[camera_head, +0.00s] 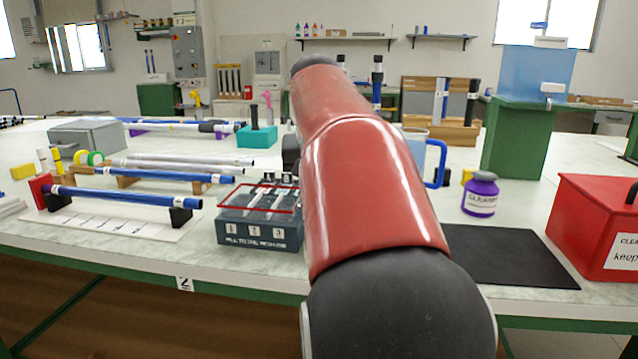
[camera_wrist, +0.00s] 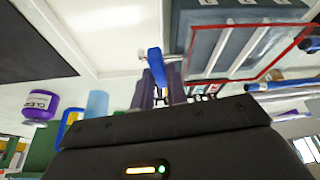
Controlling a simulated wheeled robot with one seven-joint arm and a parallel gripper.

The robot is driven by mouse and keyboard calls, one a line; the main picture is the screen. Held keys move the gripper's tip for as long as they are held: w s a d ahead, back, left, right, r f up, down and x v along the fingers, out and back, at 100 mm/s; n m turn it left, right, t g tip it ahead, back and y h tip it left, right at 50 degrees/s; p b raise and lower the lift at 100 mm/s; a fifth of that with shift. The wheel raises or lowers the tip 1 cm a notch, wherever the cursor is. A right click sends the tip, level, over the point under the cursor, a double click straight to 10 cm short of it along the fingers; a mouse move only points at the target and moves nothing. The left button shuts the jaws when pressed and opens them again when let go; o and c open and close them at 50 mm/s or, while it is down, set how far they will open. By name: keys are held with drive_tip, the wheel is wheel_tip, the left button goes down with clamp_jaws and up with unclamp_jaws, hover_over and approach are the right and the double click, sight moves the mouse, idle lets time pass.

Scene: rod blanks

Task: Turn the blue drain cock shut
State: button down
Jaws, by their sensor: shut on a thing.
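In the wrist view a short blue bar (camera_wrist: 155,62), apparently the handle of the blue drain cock, stands between the tips of my gripper (camera_wrist: 162,82). The two dark purple-grey fingers are shut on it. What the bar joins to cannot be made out. In the head view my red and black arm hides the gripper and the bar. A translucent blue tank (camera_head: 535,72) stands on a green stand (camera_head: 515,140) at the right, with a small pale fitting (camera_head: 552,88) low on its side.
A numbered grey box (camera_head: 258,232) with a red frame is left of my arm. A blue-handled jug (camera_head: 418,150) is partly behind the arm. A purple bottle (camera_head: 480,195), dark mat (camera_head: 510,256) and red box (camera_head: 597,225) lie right. Blue rods (camera_head: 130,198) rest at left.

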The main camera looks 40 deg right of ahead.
drive_tip(key=shift+w+a+m+g+h, duration=0.15)
drive_tip(key=shift+m+g+h, duration=0.15)
drive_tip(key=shift+m, duration=0.7)
drive_tip(key=c, duration=1.4)
unclamp_jaws()
drive_tip(key=shift+r, duration=0.1)
drive_tip(key=v, duration=0.7)
drive_tip(key=shift+r, duration=0.3)
drive_tip(key=shift+a, duration=0.15)
drive_tip(key=s+a+f+n+t+y, duration=0.1)
drive_tip(key=s+a+f+n, duration=0.4)
drive_tip(key=a+f, duration=0.5)
drive_tip(key=s+a+f+n+t+y, duration=0.1)
drive_tip(key=s+a+f+n, duration=0.3)
drive_tip(key=f, duration=1.2)
drive_tip(key=s+a+y, duration=0.1)
drive_tip(key=s+a, duration=0.3)
drive_tip(key=a, duration=0.3)
drive_tip(key=shift+f+n+t, duration=0.25)
drive_tip(key=shift+n+t, duration=0.05)
drive_tip(key=shift+n, duration=0.1)
